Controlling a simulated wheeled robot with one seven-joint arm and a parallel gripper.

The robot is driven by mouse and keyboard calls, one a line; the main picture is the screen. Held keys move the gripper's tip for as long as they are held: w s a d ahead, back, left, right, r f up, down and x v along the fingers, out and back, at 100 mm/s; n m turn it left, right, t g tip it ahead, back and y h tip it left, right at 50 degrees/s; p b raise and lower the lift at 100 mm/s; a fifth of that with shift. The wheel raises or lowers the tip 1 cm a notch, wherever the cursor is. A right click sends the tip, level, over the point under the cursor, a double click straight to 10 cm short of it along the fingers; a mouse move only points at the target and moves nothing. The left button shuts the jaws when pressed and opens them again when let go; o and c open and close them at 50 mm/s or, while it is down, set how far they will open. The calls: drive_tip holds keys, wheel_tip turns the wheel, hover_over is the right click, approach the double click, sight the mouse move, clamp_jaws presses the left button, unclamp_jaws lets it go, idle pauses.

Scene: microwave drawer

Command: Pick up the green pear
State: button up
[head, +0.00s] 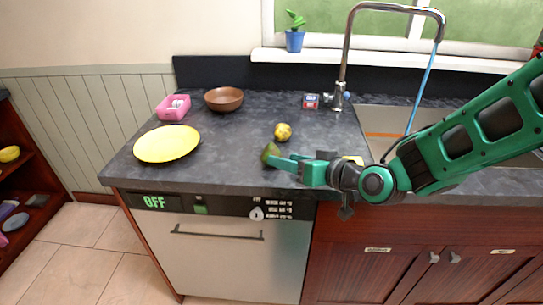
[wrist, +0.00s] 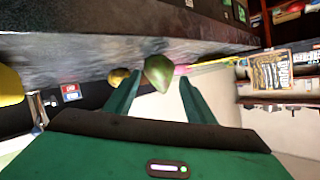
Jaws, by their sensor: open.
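The green pear (head: 271,153) is on the dark countertop near its front edge, just left of my gripper's fingertips in the head view. In the wrist view the pear (wrist: 160,73) shows at the far end of the gap between my two green fingers. My gripper (head: 273,159) is open, with its fingers pointing left at the pear. In the wrist view my gripper (wrist: 158,84) has one finger on each side of the pear's near end. I cannot tell whether either finger touches it.
A yellow fruit (head: 283,132) sits behind the pear. A yellow plate (head: 167,143), a pink container (head: 173,107) and a brown bowl (head: 223,99) stand to the left and back. A small red-and-blue box (head: 311,101) is near the faucet (head: 341,70). The counter between plate and pear is clear.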

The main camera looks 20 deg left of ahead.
sight(272, 153)
drive_tip(key=shift+x, duration=2.6)
drive_tip(key=shift+w+d, duration=0.1)
drive_tip(key=shift+w, duration=0.05)
drive_tip(key=shift+c, duration=0.4)
drive_tip(key=c, duration=0.7)
